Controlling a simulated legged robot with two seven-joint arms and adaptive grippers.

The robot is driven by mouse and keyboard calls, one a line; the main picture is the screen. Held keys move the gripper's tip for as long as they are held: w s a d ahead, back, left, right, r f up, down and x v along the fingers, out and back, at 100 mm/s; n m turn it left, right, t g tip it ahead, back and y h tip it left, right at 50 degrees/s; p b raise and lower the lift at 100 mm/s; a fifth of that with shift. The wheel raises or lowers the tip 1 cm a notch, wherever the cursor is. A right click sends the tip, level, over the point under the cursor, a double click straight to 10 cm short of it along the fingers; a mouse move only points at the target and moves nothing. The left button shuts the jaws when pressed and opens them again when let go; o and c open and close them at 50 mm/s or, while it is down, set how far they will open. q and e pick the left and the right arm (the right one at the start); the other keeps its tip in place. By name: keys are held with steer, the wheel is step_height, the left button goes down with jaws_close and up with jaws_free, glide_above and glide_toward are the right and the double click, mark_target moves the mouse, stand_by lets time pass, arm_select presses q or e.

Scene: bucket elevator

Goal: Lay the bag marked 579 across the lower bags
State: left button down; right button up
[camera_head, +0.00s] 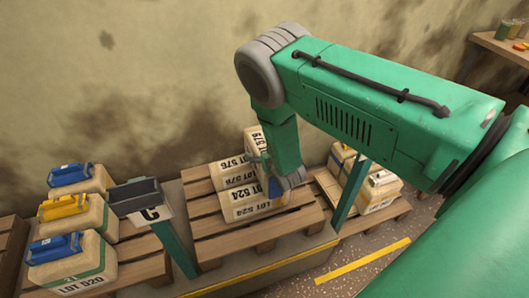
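The cream bag marked 579 (253,139) stands at the back of the stack on the middle pallet, its label turned on its side. My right gripper (276,183) reaches down at the right side of this stack, close to a blue part there. Its fingers are small and partly hidden, so I cannot tell whether they hold anything. My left gripper is out of view.
The wooden middle pallet (209,246) has bare slats around the stack. Bags with blue and yellow tops, one marked 520 (82,283), stand at left. A sign on a green post (176,250) stands between. More bags (378,190) sit at right behind another post. Open floor lies right.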

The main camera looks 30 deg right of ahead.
steer(key=v, duration=1.2)
steer(key=shift+f, duration=0.1)
